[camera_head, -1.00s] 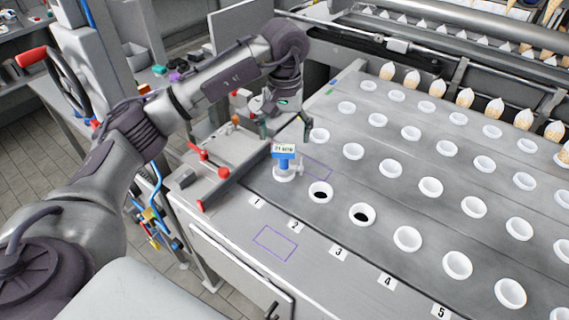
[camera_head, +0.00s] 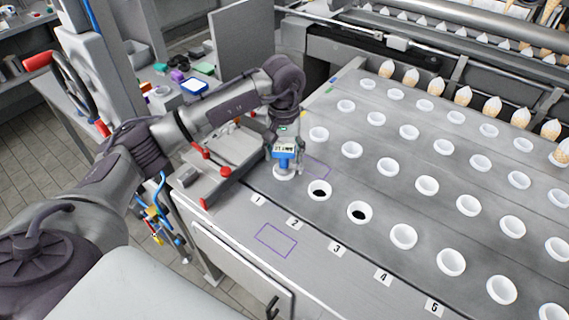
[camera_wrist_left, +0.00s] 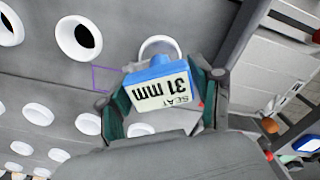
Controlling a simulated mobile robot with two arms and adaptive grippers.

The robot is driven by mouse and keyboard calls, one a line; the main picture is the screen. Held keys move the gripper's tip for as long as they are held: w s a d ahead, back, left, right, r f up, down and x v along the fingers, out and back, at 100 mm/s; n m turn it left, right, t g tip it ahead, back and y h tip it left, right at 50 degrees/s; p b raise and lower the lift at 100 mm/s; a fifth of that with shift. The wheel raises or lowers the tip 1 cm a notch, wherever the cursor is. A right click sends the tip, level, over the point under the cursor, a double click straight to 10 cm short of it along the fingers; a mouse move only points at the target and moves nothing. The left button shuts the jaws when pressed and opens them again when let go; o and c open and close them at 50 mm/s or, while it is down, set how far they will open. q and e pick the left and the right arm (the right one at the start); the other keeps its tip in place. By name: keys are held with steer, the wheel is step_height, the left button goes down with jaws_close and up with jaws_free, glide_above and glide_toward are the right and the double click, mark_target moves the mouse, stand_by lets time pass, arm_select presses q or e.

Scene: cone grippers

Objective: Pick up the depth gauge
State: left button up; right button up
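In the left wrist view the gauge's display (camera_wrist_left: 162,92) reads "31 mm" and "SEAT", upside down. My left gripper (camera_head: 285,143) is right at the gauge, partly hidden behind it in the head view. In the wrist view its teal fingers flank the gauge's head, one on each side, and look open, with contact unclear. My right gripper is not in view.
White cups (camera_head: 403,236) stand in rows over the plate to the right; two nearby have dark holes. A grey fixture with red knobs (camera_head: 225,172) lies left of the gauge. A purple outlined rectangle (camera_head: 276,240) marks bare surface in front. Cones stand at the back.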

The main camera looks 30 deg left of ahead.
arm_select(q)
steer(key=c, duration=0.8)
steer(key=shift+r, duration=0.15)
steer(key=shift+c, duration=0.2)
steer(key=shift+r+b, duration=0.5)
steer(key=shift+r, duration=0.45)
steer(key=shift+r+b, duration=0.35)
steer(key=shift+r, duration=0.55)
steer(key=s+d+r, duration=0.1)
steer(key=d+r, duration=0.1)
steer(key=d, duration=0.1)
steer(key=s+d+r+b, duration=0.1)
steer(key=d+r, duration=0.1)
steer(key=d, duration=0.1)
steer(key=s+d+r+b, duration=0.1)
steer(key=d+r, duration=0.1)
steer(key=d, duration=0.2)
steer(key=shift+s+r, duration=0.25)
steer(key=shift+s, duration=0.05)
jaws_close()
steer(key=shift+s+d+r, duration=0.25)
steer(key=shift+d+r, duration=0.05)
steer(key=shift+d, duration=0.2)
